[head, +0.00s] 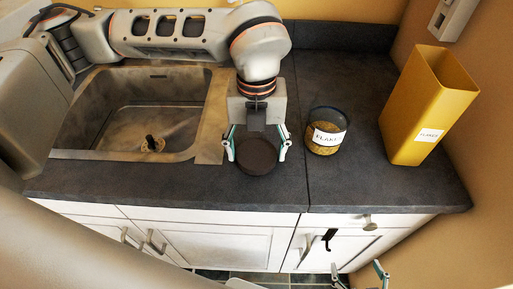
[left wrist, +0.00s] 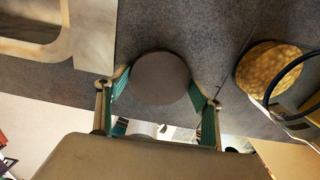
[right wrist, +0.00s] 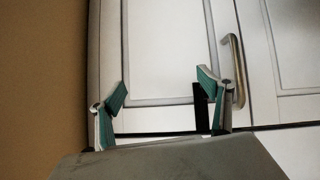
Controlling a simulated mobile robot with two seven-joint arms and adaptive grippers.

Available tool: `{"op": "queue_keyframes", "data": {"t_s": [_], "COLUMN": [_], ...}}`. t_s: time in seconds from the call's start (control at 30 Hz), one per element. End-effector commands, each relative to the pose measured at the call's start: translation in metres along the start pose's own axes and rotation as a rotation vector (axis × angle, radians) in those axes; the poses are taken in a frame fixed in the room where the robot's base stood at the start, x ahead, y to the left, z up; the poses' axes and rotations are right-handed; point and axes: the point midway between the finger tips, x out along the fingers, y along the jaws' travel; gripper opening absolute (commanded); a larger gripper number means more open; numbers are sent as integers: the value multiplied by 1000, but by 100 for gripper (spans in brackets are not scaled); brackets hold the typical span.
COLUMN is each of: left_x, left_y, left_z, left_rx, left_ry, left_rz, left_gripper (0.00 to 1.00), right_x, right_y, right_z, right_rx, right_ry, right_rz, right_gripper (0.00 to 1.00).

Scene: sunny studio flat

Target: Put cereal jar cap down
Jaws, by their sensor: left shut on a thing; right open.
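The cereal jar cap is a dark round disc (head: 256,155) over the counter, between the sink and the jar. My left gripper (head: 257,148) is shut on it, with a finger on each side; the left wrist view shows the cap (left wrist: 160,79) between the fingertips. I cannot tell whether the cap touches the counter. The cereal jar (head: 326,131), clear with a FLAKES label and flakes inside, stands open to the right of the cap. It also shows in the left wrist view (left wrist: 268,70). My right gripper (head: 360,276) is open and empty, low in front of the cabinets.
A tall yellow FLAKES box (head: 428,104) stands open at the right of the counter, near the wall. A sink (head: 150,115) lies to the left. The dark counter (head: 340,185) is bare in front of the jar. White cabinet doors with handles (right wrist: 236,70) face my right gripper.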

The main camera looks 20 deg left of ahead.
Motion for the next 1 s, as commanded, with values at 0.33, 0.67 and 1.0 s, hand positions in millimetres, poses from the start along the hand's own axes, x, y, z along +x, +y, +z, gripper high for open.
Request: {"op": "queue_keyframes", "data": {"t_s": [0.33, 0.67, 1.0], "left_x": [2, -8, -74], "left_y": [0, 0, -1], "left_z": [0, 1, 1], "left_rx": [0, 0, -1], "left_ry": [0, -2, -4], "left_rz": [0, -1, -2], "left_gripper": [84, 84, 84], "right_x": [1, 0, 0], "right_y": [1, 2, 1], "right_z": [0, -2, 0], "right_rx": [-2, -1, 0], "right_ry": [0, 4, 0], "right_rz": [2, 2, 1], "right_gripper": [78, 78, 78]}}
